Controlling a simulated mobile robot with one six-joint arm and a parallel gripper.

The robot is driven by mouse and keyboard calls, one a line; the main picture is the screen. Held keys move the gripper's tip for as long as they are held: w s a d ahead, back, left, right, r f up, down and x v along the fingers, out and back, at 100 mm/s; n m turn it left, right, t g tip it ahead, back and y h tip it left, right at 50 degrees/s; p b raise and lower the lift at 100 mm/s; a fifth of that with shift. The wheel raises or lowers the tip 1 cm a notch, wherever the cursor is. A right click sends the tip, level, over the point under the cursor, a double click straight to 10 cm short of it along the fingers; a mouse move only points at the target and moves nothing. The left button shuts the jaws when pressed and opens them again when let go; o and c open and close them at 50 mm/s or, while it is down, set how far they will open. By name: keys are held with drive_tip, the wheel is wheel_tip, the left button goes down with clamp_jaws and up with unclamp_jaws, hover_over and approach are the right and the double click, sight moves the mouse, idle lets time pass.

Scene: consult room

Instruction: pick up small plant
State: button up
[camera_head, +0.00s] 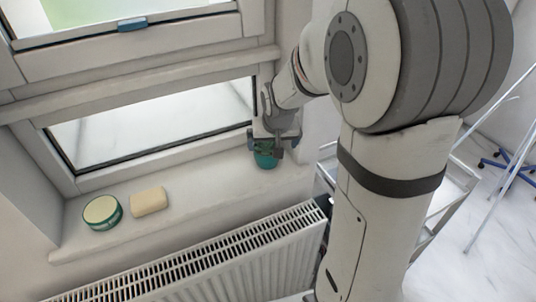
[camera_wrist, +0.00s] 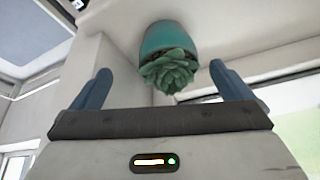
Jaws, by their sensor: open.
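The small plant is a green succulent in a teal pot. In the head view its pot (camera_head: 265,160) stands on the right end of the white windowsill (camera_head: 190,183), partly hidden by my gripper. In the wrist view the plant (camera_wrist: 169,70) shows upside down, between and beyond the two blue fingers. My gripper (camera_head: 266,147) is over the plant in the head view; it also shows in the wrist view (camera_wrist: 161,84). Its fingers are wide apart, with a gap on each side of the plant. I cannot tell the exact height of the fingers against the pot.
A round green tin (camera_head: 102,213) with a cream top and a beige block (camera_head: 149,201) sit on the sill's left part. The window frame (camera_head: 165,150) rises behind the sill. A white radiator (camera_head: 215,262) is below it. A metal cart (camera_head: 440,195) stands at right, behind my arm.

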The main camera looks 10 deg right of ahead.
sight(268, 150)
drive_tip(key=w+f, duration=0.1)
drive_tip(key=f, duration=0.1)
drive_tip(key=w+a+f, duration=0.1)
drive_tip(key=w+f, duration=0.1)
drive_tip(key=w+a+f, duration=0.1)
drive_tip(key=w+f, duration=0.1)
drive_tip(key=shift+p, duration=0.3)
drive_tip(key=shift+s+d+r, duration=0.25)
drive_tip(key=shift+s, duration=0.2)
drive_tip(key=shift+s+d+r, duration=0.2)
drive_tip(key=shift+s+d, duration=0.05)
drive_tip(key=shift+s, duration=0.15)
drive_tip(key=shift+c, duration=0.2)
drive_tip(key=shift+s+d+r, duration=0.1)
drive_tip(key=shift+s, duration=0.1)
drive_tip(key=shift+c, duration=0.9)
drive_tip(key=shift+s, duration=0.1)
drive_tip(key=shift+c, duration=0.7)
drive_tip(key=shift+w, duration=0.3)
drive_tip(key=c, duration=0.9)
